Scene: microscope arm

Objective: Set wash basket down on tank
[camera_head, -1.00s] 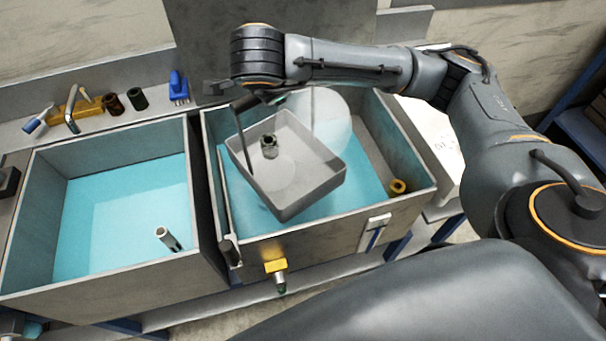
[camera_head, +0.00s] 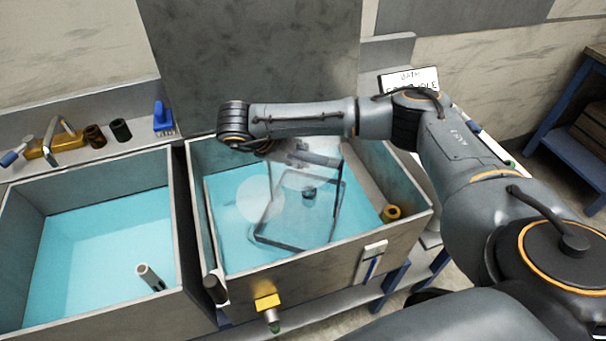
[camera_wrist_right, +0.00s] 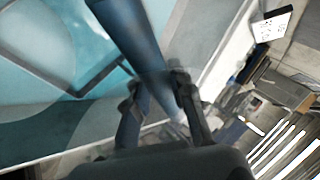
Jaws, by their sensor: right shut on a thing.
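The wash basket (camera_head: 300,215), a square tray with a tall handle, sits low in the right tank (camera_head: 310,270) and looks blue through the water. A small dark part (camera_head: 309,193) shows inside it. Whether the basket touches the tank floor cannot be told. My right gripper is shut on the basket's handle; in the right wrist view the fingers (camera_wrist_right: 157,92) are around the handle bar (camera_wrist_right: 125,30), and a basket edge (camera_wrist_right: 100,76) shows below. My left gripper is not in view.
A second water-filled tank (camera_head: 95,330) stands at left with a pale tube (camera_head: 150,277) in it. A brush (camera_head: 163,118) and dark jars (camera_head: 121,130) stand on the back ledge.

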